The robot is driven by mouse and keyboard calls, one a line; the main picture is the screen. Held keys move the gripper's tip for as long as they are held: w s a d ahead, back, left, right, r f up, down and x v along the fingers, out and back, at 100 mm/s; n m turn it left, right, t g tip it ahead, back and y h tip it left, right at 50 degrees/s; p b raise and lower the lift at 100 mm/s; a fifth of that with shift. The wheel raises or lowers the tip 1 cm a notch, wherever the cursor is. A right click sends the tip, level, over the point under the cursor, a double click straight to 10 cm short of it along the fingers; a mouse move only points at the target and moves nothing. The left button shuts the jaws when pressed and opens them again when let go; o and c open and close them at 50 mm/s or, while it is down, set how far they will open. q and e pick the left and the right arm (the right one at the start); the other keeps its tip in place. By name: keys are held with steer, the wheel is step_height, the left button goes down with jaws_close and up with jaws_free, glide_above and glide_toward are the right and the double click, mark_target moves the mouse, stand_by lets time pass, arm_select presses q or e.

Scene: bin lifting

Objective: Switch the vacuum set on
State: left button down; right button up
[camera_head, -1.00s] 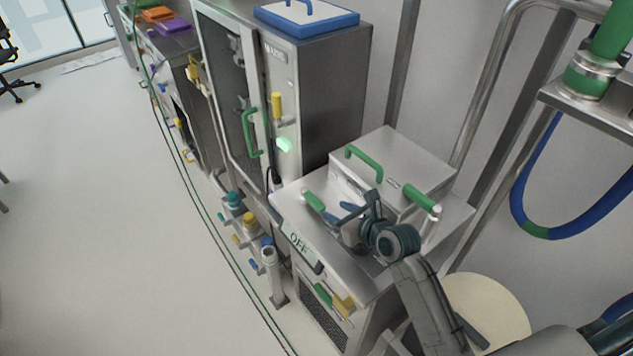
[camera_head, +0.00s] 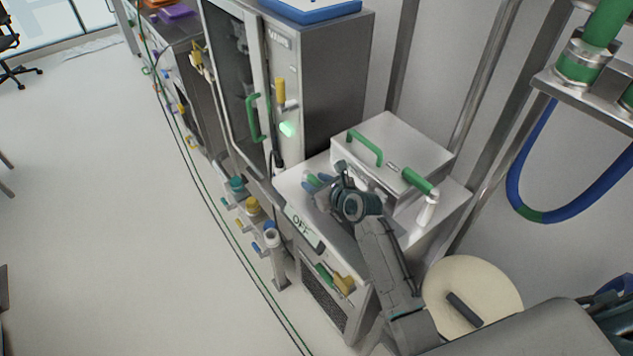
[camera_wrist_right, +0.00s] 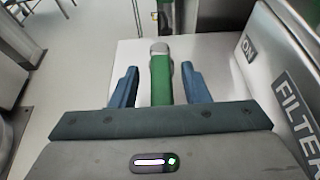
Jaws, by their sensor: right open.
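The vacuum set is a steel cabinet (camera_head: 335,232) with a sloped top and an OFF label (camera_head: 303,228) on its front edge. A green lever handle (camera_head: 311,180) with a pale metal end lies on its top, mostly hidden by my right gripper (camera_head: 318,187) in the head view. In the right wrist view the green lever handle (camera_wrist_right: 161,78) lies between the two blue fingers of my right gripper (camera_wrist_right: 160,85). The fingers are open, one on each side with a gap. My left gripper is not in view.
A filter box (camera_head: 395,150) with green handles stands behind the lever. A tall steel cabinet (camera_head: 335,80) with a lit green lamp (camera_head: 288,129) stands to the left. A blue hose (camera_head: 570,205) hangs at right.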

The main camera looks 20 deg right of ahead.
steer(key=shift+w, duration=0.1)
steer(key=shift+f, duration=0.1)
steer(key=c, duration=0.3)
jaws_close()
steer(key=shift+d, duration=0.15)
steer(key=shift+w+d+n+g+y+b, duration=0.1)
steer(key=shift+d+n+g+y+b, duration=0.15)
steer(key=shift+n+y, duration=0.25)
steer(key=shift+w+d+n+g+y+b, duration=0.1)
steer(key=shift+n+g+y, duration=0.25)
steer(key=shift+n+y, duration=0.15)
steer(key=shift+w+n+g+y, duration=0.1)
steer(key=shift+n+g+y, duration=0.2)
steer(key=shift+n+y, duration=0.2)
